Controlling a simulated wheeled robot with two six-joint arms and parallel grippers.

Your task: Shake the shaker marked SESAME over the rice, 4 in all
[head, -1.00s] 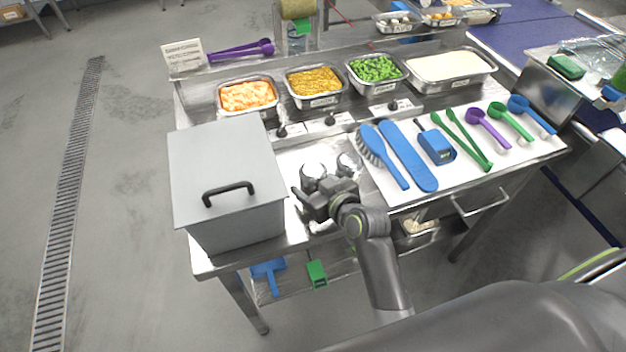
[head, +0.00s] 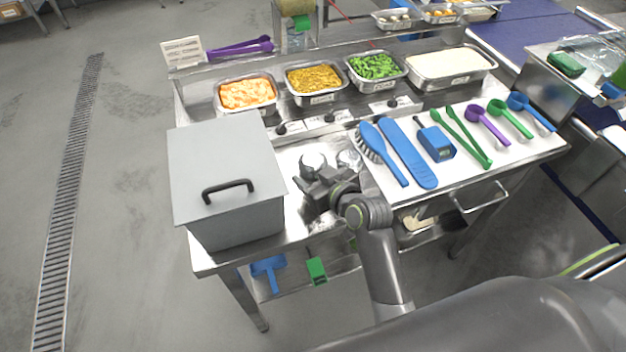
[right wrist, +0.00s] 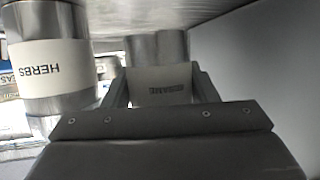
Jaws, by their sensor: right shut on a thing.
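My right gripper (head: 318,180) is over the steel table, just right of the large grey box; it also shows in the right wrist view (right wrist: 160,92). It is shut on a steel shaker (right wrist: 161,84) whose pale label appears upside down and seems to read SESAME. A second steel shaker marked HERBS (right wrist: 45,75) stands beside it on the left of the right wrist view, apart from my fingers. A steel tray (head: 447,87) with smooth white contents, possibly rice, is at the back right in the head view. My left gripper is not in view.
The lidded grey box (head: 228,180) stands close left of my gripper. Trays of orange pieces (head: 247,95), yellow food (head: 315,80) and green food (head: 375,66) line the back. A white mat (head: 470,165) with brushes and scoops covers the table's right side.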

